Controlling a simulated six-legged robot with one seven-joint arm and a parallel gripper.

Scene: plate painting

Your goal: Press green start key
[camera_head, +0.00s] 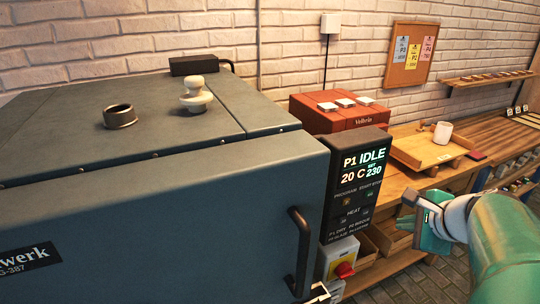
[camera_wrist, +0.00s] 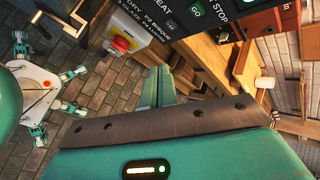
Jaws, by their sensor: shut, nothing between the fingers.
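The kiln's control panel (camera_head: 354,185) is on the right front of the dark kiln (camera_head: 160,210). Its display reads P1 IDLE, 20 C, SET 230. In the wrist view the green GO key (camera_wrist: 196,12) shows near the top edge, next to a dark STOP key (camera_wrist: 218,4). In the head view the keys are too small to tell apart well. My gripper (camera_head: 408,208) is shut and empty, to the right of the panel and apart from it. Its teal fingers (camera_wrist: 160,85) show in the wrist view, below and left of the GO key.
A red emergency knob (camera_head: 344,270) on a yellow-and-grey box sits below the panel. A dark door handle (camera_head: 300,250) stands out from the kiln front. A red box (camera_head: 325,115) is behind the panel. A wooden bench with a tray (camera_head: 420,155) and white mug (camera_head: 443,132) stands at right.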

